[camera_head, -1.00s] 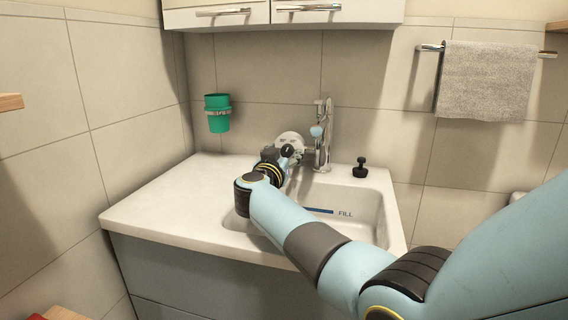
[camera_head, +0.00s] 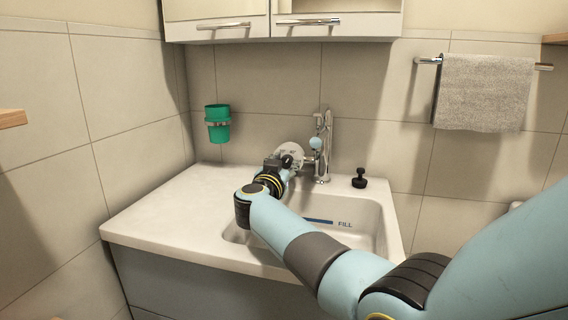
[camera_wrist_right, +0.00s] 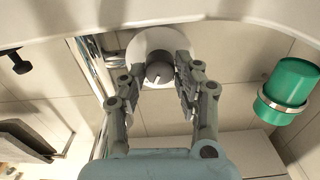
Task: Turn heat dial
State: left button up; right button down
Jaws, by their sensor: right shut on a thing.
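The heat dial is a dark grey knob (camera_wrist_right: 158,72) with a white pointer mark, on a round pale plate (camera_wrist_right: 150,42) on the wall. The plate (camera_head: 291,149) also shows in the head view, left of the tap, partly behind my right gripper (camera_head: 287,161). In the right wrist view my right gripper (camera_wrist_right: 161,80) has its two grey fingers on either side of the knob, closed on it. In the head view the hand hides most of the knob. My left gripper is not in view.
The chrome tap (camera_head: 324,145) stands just right of the dial. A sink (camera_head: 372,226) marked FILL lies below, with a black stopper (camera_head: 359,178) behind it. A green cup (camera_head: 217,123) hangs on the wall at left. The left counter (camera_head: 165,205) is clear.

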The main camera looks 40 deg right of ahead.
jog(key=c, duration=0.9)
grip_release()
jog(key=shift+c, duration=0.2)
jog(key=shift+s+a+f, duration=0.1)
jog(key=shift+a, duration=0.05)
jog(key=v, duration=0.7)
